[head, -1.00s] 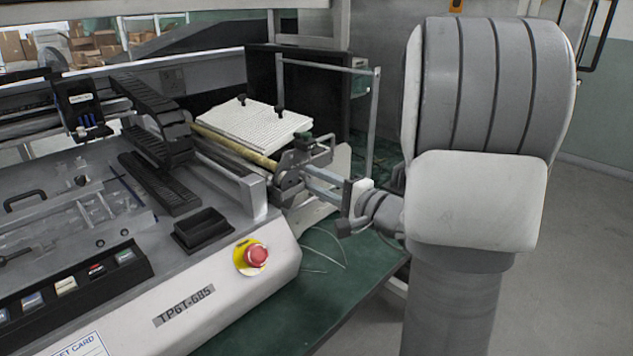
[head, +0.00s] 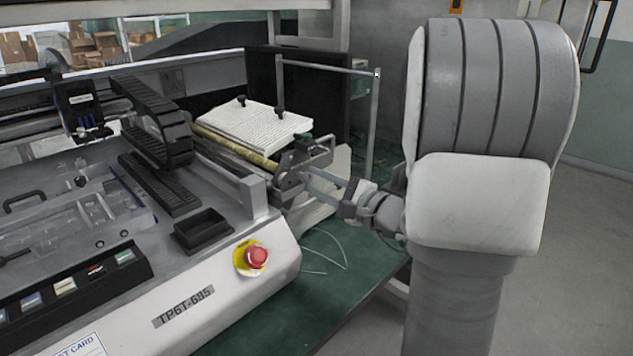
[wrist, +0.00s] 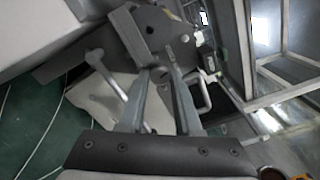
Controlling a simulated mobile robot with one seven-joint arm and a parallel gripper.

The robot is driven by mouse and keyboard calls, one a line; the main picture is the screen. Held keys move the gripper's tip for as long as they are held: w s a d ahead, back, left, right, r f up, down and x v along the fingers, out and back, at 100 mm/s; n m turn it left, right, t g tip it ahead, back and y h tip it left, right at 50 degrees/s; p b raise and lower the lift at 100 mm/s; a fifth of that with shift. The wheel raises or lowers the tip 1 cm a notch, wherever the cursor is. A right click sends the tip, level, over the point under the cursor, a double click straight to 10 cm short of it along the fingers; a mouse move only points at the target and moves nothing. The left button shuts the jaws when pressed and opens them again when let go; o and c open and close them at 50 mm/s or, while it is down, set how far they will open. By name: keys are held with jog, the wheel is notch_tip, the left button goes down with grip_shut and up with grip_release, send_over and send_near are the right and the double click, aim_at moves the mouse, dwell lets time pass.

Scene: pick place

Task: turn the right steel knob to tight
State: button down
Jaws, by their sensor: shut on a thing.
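The right steel knob (wrist: 158,73) shows only as a small grey piece between my fingertips in the wrist view; the fingers hide most of it. It sits on the grey end plate of the roller unit (head: 288,181), at the right end of the machine in the head view. My gripper (head: 308,173) reaches in from the right with its two long fingers pointing at this plate. In the wrist view my gripper (wrist: 157,66) is shut on the knob, with its fingers converging on it. The knob's setting cannot be read.
A steel lever (wrist: 107,75) lies left of my fingers in the wrist view, and a bent handle (wrist: 200,98) lies to their right. A white pad (head: 255,126) lies behind the roller. A red stop button (head: 257,257) sits on the machine's front. The green table (head: 300,310) is mostly bare.

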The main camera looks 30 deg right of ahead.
jog(key=c, duration=0.6)
grip_release()
jog(key=shift+s+d, duration=0.1)
jog(key=p+v, duration=0.1)
jog(key=v, duration=1.6)
jog(key=shift+s+p, duration=0.1)
jog(key=shift+p, duration=0.3)
